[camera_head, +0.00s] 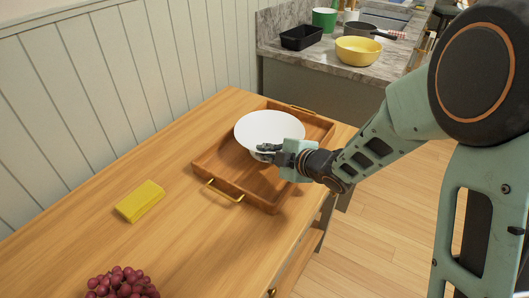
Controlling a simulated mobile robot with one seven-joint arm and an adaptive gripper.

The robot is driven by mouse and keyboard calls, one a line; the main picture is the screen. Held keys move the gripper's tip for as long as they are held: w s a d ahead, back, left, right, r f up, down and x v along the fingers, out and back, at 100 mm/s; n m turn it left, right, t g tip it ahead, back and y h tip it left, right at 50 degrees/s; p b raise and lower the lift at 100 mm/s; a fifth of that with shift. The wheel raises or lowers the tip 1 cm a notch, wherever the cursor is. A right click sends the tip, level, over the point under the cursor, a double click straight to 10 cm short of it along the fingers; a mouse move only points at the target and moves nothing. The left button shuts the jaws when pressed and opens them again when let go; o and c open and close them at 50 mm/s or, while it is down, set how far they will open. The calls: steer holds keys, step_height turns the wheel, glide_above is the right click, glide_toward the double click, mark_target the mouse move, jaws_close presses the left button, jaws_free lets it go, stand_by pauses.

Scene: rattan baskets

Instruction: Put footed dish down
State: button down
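The footed dish (264,126) is white and round, with its bowl facing up. It is at or just above the wooden tray (222,174) on the counter; I cannot tell whether its foot touches the tray. My gripper (264,151) reaches in from the right, its dark fingers at the dish's near side below the rim. They appear closed on the dish, though the fingers and the dish's foot are partly hidden.
The tray has raised sides and brass handles (226,191). A yellow sponge-like block (140,201) and dark red grapes (122,284) lie on the wooden counter (186,244). A marble counter behind holds a yellow bowl (358,50), a black container (301,37) and a pan (361,29).

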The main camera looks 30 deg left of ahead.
steer(key=shift+r, duration=0.15)
steer(key=c, duration=2.6)
jaws_free()
steer(key=shift+f, duration=0.2)
steer(key=o, duration=0.4)
steer(key=shift+o, duration=0.2)
steer(key=shift+r, duration=0.1)
steer(key=shift+d+r, duration=0.1)
steer(key=p+v, duration=0.1)
steer(key=v, duration=1.1)
